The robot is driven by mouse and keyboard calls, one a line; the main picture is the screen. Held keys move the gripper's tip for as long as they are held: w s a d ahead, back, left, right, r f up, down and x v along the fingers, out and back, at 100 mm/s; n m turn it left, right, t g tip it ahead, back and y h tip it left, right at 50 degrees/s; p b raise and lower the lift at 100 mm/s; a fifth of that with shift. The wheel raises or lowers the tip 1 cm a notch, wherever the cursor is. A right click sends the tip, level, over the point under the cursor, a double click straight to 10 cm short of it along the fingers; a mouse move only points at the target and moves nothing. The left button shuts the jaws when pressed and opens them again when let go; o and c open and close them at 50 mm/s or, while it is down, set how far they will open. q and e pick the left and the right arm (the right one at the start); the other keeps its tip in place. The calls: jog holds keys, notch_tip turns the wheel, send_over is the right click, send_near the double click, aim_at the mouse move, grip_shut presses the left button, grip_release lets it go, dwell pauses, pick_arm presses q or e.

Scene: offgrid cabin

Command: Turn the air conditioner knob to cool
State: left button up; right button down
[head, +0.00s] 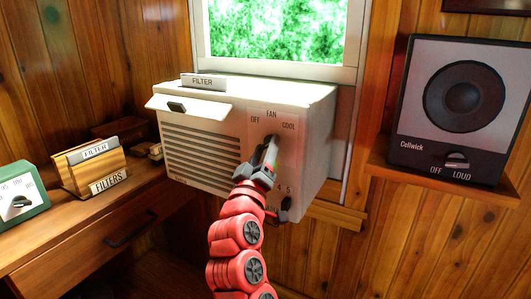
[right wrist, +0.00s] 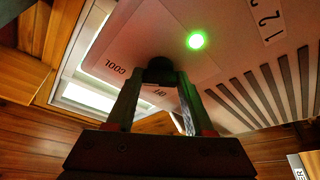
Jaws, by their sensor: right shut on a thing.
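The white air conditioner (head: 315,130) sits under the window, with OFF, FAN and COOL printed in an arc on its front panel. My right gripper (head: 269,148) reaches up to that panel from below. In the right wrist view, my right gripper (right wrist: 158,85) has both fingers closed on the dark selector knob (right wrist: 160,65). My left gripper is out of view.
A green light (right wrist: 195,40) glows on the panel. A second, lower knob (head: 286,204) is near the numbers. A flap (head: 205,108) juts out at the unit's upper left. A speaker (head: 452,110) stands on a right shelf; a FILTERS box (head: 80,170) and green device (head: 22,204) are left.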

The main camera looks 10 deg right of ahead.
jog(key=shift+c, duration=1.4)
grip_release()
jog(key=p+v, duration=0.2)
jog(key=v, duration=1.5)
jog(key=shift+s+a, duration=0.15)
jog(key=shift+f, duration=0.1)
